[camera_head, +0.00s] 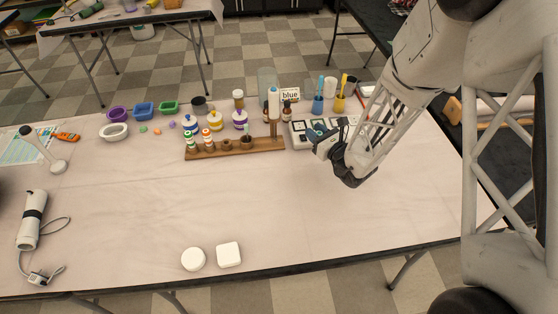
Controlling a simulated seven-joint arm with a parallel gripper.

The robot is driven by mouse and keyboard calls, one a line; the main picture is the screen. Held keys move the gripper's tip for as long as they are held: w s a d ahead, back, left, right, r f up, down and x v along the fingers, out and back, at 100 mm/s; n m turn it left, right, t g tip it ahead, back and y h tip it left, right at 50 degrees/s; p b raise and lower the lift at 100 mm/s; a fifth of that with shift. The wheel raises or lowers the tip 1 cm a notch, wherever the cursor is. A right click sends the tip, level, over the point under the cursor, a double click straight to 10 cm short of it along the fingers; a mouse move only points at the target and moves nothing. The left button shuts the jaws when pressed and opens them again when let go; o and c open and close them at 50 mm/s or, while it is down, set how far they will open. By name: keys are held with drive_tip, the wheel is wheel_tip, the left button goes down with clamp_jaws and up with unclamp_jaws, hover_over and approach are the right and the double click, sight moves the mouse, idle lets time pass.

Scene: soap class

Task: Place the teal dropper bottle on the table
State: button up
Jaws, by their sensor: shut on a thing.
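My gripper (346,166) is at the right of the table, low over the cloth in front of the white compartment tray. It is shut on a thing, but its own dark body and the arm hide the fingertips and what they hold. I cannot make out the teal dropper bottle for certain. A small dark dropper top (247,130) stands in the wooden rack (262,147), left of my gripper and apart from it; its colour is too small to tell. The table (150,215) has a pale cloth.
The white tray (299,139) and blue and yellow cups (318,105) stand close behind my gripper. Several bottles and colored bowls (144,108) line the back. A round white piece (193,259) and a square one (229,254) lie at the front edge. The middle front is clear.

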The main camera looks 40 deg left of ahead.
drive_tip(key=s+a+n+g, duration=0.2)
drive_tip(key=s+a+g, duration=0.2)
drive_tip(key=s, duration=0.9)
drive_tip(key=s+a+n+g, duration=0.3)
drive_tip(key=s+a+g, duration=0.1)
drive_tip(key=s, duration=0.9)
drive_tip(key=shift+s+a+r+g, duration=0.35)
drive_tip(key=shift+a+r, duration=0.1)
drive_tip(key=shift+a, duration=0.35)
drive_tip(key=shift+w+a, duration=0.1)
drive_tip(key=shift+a, duration=0.05)
drive_tip(key=w+a, duration=0.3)
drive_tip(key=a, duration=0.4)
drive_tip(key=w+a+f, duration=0.1)
drive_tip(key=w+a, duration=0.3)
drive_tip(key=a, duration=0.3)
drive_tip(key=shift+f, duration=0.25)
drive_tip(key=shift+f, duration=0.1)
drive_tip(key=shift+f, duration=1.65)
drive_tip(key=shift+f, duration=0.1)
